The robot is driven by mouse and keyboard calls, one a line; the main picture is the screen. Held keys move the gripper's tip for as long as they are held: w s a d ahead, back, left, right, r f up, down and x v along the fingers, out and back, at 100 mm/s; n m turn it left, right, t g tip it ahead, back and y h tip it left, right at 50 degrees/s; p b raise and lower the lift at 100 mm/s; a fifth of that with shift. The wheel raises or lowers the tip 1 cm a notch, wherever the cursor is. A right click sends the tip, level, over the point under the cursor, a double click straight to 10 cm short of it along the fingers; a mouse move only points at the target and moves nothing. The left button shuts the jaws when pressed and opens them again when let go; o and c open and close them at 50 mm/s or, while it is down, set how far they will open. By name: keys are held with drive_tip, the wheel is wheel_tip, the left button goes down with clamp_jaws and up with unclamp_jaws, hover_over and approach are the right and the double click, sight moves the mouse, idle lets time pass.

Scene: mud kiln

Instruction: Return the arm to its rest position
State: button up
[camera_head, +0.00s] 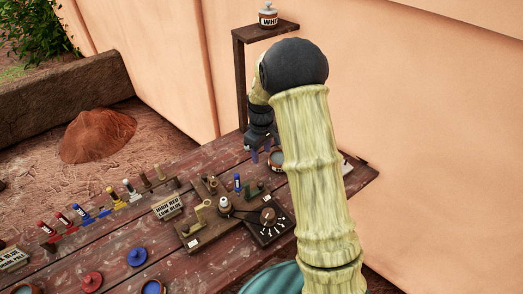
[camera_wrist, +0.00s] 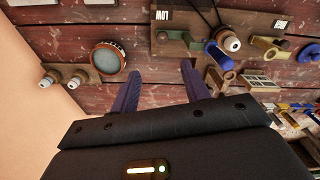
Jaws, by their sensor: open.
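My arm (camera_head: 312,160) rises in front of the wall and bends down at the dark joint. My gripper (camera_head: 265,155) hangs over the back right of the wooden table (camera_head: 115,245). In the wrist view my gripper (camera_wrist: 158,72) has its two purple fingers spread apart with nothing between them. The arm hides part of the table's right end.
A wooden board with fittings (camera_head: 200,235) and a dial (camera_head: 268,217) sit mid-table. A shelf (camera_head: 262,31) holds a white jar (camera_head: 268,15). The wall (camera_head: 430,110) stands close behind.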

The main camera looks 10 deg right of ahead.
drive_tip(key=shift+r, duration=0.7)
drive_tip(key=s+r+m+t, duration=0.1)
drive_tip(key=s+r+m, duration=0.2)
drive_tip(key=s, duration=0.8)
drive_tip(key=s+r+m+t, duration=0.1)
drive_tip(key=s+r+m, duration=0.3)
drive_tip(key=s, duration=0.7)
drive_tip(key=shift+s+d+r+m+t, duration=0.15)
drive_tip(key=shift+d+r+m+t, duration=0.15)
drive_tip(key=shift+r, duration=0.2)
